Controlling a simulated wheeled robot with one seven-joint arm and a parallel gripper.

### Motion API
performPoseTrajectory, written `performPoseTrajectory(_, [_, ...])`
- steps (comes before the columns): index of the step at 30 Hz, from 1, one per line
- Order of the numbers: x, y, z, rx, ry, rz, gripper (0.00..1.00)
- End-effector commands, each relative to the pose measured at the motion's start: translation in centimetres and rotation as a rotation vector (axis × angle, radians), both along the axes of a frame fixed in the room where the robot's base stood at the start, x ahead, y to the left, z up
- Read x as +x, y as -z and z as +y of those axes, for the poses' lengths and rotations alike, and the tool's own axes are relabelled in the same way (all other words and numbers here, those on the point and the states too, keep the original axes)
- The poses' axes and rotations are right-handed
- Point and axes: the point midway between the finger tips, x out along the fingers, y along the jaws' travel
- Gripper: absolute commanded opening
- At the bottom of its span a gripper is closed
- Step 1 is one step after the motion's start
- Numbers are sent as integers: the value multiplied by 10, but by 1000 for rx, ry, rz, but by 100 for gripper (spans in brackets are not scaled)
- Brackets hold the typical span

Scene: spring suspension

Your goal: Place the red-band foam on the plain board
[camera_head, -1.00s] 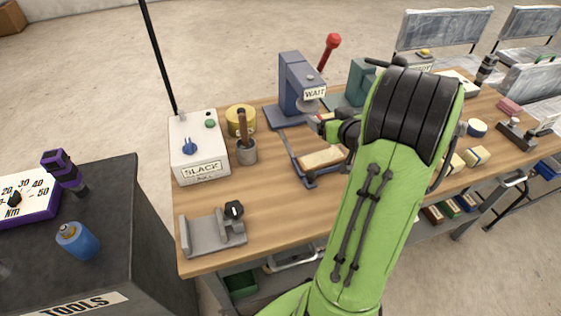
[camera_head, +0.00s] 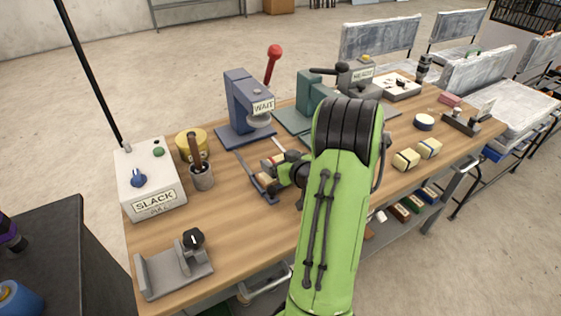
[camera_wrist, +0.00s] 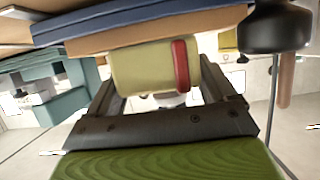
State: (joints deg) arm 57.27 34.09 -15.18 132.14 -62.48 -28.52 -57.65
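The red-band foam is a cream block with a red stripe near one end, large in the wrist view (camera_wrist: 145,70). My gripper (camera_wrist: 155,72) has a finger on each side of it and appears shut on it. In the head view my gripper (camera_head: 276,172) is low over the dark blue frame on the bench, and part of the foam shows at its tip. A tan board edge (camera_wrist: 90,42) with a blue layer lies right against the foam in the wrist view. Whether the foam rests on the board cannot be told. My arm hides part of the frame.
A blue press labelled WAIT (camera_head: 242,105) stands just behind the frame, with a green press (camera_head: 304,100) to its right. A grey pot (camera_head: 202,178) and the SLACK box (camera_head: 150,182) are left. Two banded blocks (camera_head: 406,159) lie right.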

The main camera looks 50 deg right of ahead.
Motion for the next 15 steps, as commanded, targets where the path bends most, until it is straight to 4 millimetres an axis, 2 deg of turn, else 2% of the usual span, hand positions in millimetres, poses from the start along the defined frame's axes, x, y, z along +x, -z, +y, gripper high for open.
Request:
performPoseTrajectory(1, [0, 0, 0, 0, 0, 0, 92])
performPoseTrajectory(3, [0, 0, 0, 0, 0, 0, 100])
performPoseTrajectory(12, [-1, -6, 0, 0, 1, 0, 100])
performPoseTrajectory(15, [-22, -12, 4, 1, 8, 0, 100])
